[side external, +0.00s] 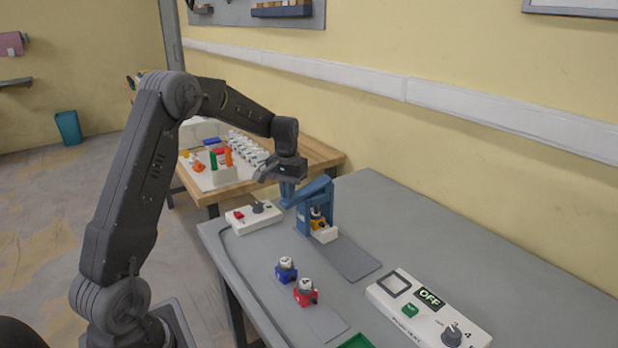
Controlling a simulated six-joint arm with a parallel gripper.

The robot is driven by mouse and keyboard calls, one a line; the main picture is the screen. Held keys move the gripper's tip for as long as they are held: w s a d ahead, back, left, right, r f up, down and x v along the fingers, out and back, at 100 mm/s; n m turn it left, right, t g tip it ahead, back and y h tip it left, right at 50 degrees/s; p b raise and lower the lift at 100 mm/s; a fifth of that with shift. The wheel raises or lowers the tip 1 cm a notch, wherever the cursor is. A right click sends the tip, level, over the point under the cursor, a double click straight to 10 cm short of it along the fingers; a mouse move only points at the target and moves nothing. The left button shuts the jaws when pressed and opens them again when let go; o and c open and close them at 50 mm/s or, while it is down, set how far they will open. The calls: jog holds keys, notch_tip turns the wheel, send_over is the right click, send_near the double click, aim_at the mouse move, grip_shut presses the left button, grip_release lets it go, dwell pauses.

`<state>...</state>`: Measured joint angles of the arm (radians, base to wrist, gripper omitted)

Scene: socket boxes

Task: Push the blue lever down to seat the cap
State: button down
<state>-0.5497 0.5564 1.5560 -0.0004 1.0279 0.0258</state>
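A blue press (328,208) stands at the far left part of the grey table. Its blue lever (306,192) slopes down to the left from the top of the press. A small yellow-orange box with a dark part (317,220) sits inside the press, above a white block (325,235). I cannot tell from here how deep the cap sits. My gripper (276,177) is at the lever's left end, just above it in the picture. I cannot tell whether it touches the lever, or whether its fingers are open or shut.
A white control box with a red button (252,217) lies left of the press. Blue (286,270) and red (306,293) boxes with white tops stand in front. A panel reading OFF (429,310) is at the right. A wooden bench (318,155) stands behind.

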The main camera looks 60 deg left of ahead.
notch_tip(320, 180, up, 12)
dwell(1.7)
jog(key=shift+f, duration=0.1)
jog(key=s+d+r+m+t, duration=0.1)
jog(key=s+d+r, duration=0.25)
jog(key=d, duration=0.45)
jog(key=s+d+r+m+t, duration=0.1)
jog(key=s+d+r+m, duration=0.1)
jog(key=s+d, duration=0.4)
jog(key=s+d+f+m+t, duration=0.1)
jog(key=s+d+f, duration=0.1)
jog(key=s+d, duration=0.4)
jog(key=s+d+f+m+t, duration=0.2)
jog(key=s+d, duration=0.4)
jog(key=s, duration=0.1)
jog(key=shift+s+f+t, duration=0.25)
jog(key=shift+s+t, duration=0.05)
jog(key=shift+s, duration=0.1)
